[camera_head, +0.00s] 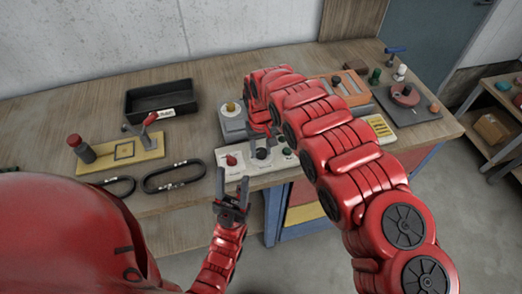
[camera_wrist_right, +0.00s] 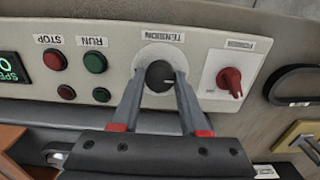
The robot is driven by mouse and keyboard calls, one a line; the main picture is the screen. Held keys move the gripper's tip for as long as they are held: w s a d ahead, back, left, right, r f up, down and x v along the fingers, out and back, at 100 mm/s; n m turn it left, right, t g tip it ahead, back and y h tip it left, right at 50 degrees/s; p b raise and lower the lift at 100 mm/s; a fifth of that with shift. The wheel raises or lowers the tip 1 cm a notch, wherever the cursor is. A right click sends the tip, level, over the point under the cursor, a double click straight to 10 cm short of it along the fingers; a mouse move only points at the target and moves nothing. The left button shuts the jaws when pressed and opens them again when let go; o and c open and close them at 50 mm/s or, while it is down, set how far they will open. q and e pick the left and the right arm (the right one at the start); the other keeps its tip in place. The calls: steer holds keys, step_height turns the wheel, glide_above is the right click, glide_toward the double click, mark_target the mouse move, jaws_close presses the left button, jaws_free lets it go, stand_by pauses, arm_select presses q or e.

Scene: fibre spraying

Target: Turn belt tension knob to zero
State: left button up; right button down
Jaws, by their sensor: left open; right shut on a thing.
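The black tension knob (camera_wrist_right: 157,72) sits on a white round plate under the TENSION label on the light control panel (camera_wrist_right: 120,46). A short white mark shows on the knob's face, towards the right in the right wrist view. My right gripper (camera_wrist_right: 160,80) has one finger on each side of the knob and is shut on it. In the head view the knob (camera_head: 262,154) is partly hidden below my right gripper (camera_head: 261,142). My left gripper (camera_head: 232,182) is open and empty, in front of the panel (camera_head: 283,160), apart from it.
A red switch (camera_wrist_right: 230,82) is beside the knob. Red and green buttons (camera_wrist_right: 95,62) are on its other side. Black belts (camera_head: 175,176), a black tray (camera_head: 161,102) and a yellow fixture (camera_head: 121,153) lie on the table to the left. My right arm covers the panel's right part.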

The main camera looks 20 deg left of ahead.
stand_by(0.3)
steer(key=shift+c, duration=2.1)
jaws_free()
steer(key=shift+r+b, duration=0.3)
steer(key=shift+r, duration=0.15)
step_height(320, 180, up, 8)
steer(key=shift+w+d+p, duration=0.1)
steer(key=shift+w+p, duration=0.05)
steer(key=shift+p, duration=0.35)
step_height(320, 180, up, 8)
steer(key=b, duration=0.2)
glide_above(262, 150)
steer(key=shift+s+r, duration=0.2)
steer(key=shift+r, duration=0.05)
